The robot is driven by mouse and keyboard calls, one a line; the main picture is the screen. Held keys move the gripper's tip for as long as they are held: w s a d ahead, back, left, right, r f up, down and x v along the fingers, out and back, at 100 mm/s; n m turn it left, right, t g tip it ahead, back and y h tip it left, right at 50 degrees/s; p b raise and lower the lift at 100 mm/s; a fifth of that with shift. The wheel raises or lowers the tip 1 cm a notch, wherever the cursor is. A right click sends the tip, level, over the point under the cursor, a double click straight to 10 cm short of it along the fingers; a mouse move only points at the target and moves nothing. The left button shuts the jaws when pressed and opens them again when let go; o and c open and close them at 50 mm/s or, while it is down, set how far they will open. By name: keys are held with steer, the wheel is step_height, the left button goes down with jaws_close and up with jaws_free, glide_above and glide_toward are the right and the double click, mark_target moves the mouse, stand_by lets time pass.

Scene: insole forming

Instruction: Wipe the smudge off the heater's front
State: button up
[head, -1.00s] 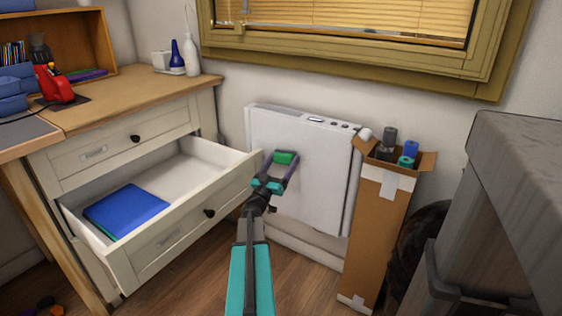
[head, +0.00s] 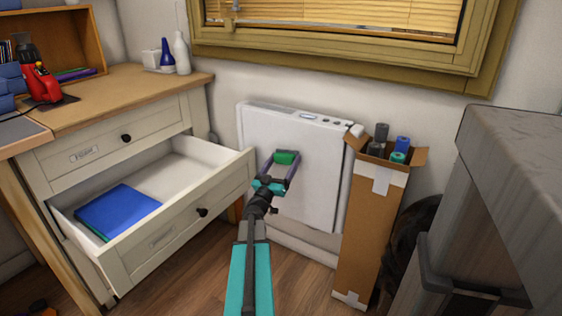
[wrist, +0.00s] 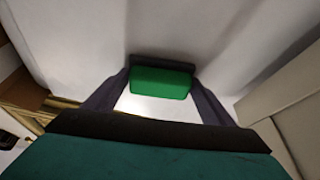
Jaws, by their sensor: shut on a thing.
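The white heater (head: 314,190) stands against the wall below the window, its flat front facing me. I make out no smudge on the part of the front that shows. My gripper (head: 285,158) is in front of the heater's upper front, left of its middle. It is shut on a green sponge (head: 286,157) with a dark layer along one side. In the wrist view the sponge (wrist: 160,82) sits between the two dark fingers, its dark side towards a pale surface. I cannot tell whether it touches the heater.
An open drawer (head: 180,222) with a blue folder (head: 118,210) juts out left of the heater. A tall cardboard box (head: 370,225) with rolls stands close on its right. A grey worktop (head: 515,135) fills the right side. Wooden floor shows below.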

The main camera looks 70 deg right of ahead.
mark_target(291, 163)
stand_by(0.4)
steer(key=shift+s+a+b, duration=0.15)
steer(key=shift+s, duration=0.75)
steer(key=shift+s+a+b, duration=0.15)
steer(key=shift+s, duration=0.75)
steer(key=shift+s, duration=0.1)
steer(key=shift+s, duration=0.1)
steer(key=shift+s+a+b, duration=0.2)
steer(key=shift+s+a, duration=0.1)
steer(key=shift+s, duration=0.55)
steer(key=shift+s+a+b, duration=0.2)
steer(key=shift+s+a, duration=0.05)
steer(key=shift+s, duration=0.55)
steer(key=shift+w+a, duration=0.1)
steer(key=shift+w, duration=0.1)
steer(key=shift+w+d+p, duration=0.3)
steer(key=shift+w+p, duration=0.05)
steer(key=shift+w, duration=0.55)
steer(key=shift+w+d+p, duration=0.3)
steer(key=shift+w, duration=0.55)
steer(key=shift+w, duration=0.1)
